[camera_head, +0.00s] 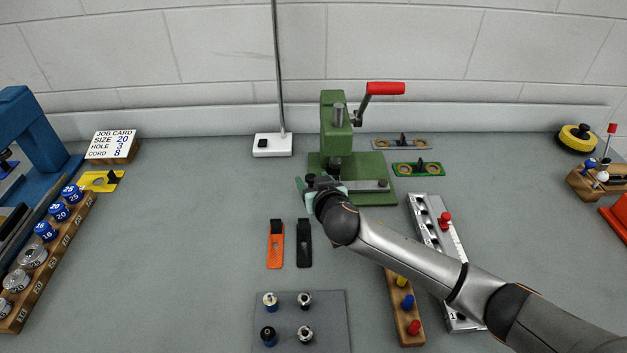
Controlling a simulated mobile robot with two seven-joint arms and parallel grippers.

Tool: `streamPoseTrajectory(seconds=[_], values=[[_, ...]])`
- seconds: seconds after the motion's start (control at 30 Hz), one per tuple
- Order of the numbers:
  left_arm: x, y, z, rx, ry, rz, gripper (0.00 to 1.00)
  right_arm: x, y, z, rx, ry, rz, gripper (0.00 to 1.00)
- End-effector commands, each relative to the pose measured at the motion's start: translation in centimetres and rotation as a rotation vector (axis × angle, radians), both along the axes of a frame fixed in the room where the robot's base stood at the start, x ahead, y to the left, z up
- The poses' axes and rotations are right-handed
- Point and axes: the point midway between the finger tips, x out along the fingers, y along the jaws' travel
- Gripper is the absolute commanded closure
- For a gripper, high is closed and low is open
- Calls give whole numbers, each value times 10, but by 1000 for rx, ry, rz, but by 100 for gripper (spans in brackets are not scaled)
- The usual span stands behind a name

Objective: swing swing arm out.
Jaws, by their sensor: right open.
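A green press (334,130) with a red-handled crank (386,88) stands at the back middle of the bench. A grey flat bar (362,186) with a dark knob at its right end lies across the front of the press's green base (375,167); it looks like the swing arm. My right gripper (306,183) is at the left front corner of the base, its jaws open. The gripper and wrist hide the bar's left end. I cannot tell whether the jaws touch anything. My left gripper is out of view.
Orange (275,245) and black (304,245) tags lie in front of the press. A grey mat (262,325) holds several small fittings. A lamp base (272,144) stands left of the press. A grey rail (436,228) and wooden peg block (400,313) lie near my right arm.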

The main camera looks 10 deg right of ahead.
Motion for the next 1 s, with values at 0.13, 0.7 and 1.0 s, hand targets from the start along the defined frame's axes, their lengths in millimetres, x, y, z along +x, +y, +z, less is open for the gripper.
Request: streamPoseTrajectory(seconds=[0.13,0.7,1.0], values=[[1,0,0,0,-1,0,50,0,0,0,0,0,0,36],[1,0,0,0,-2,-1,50,0,0,0,0,0,0,92],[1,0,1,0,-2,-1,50,0,0,0,0,1,0,100]])
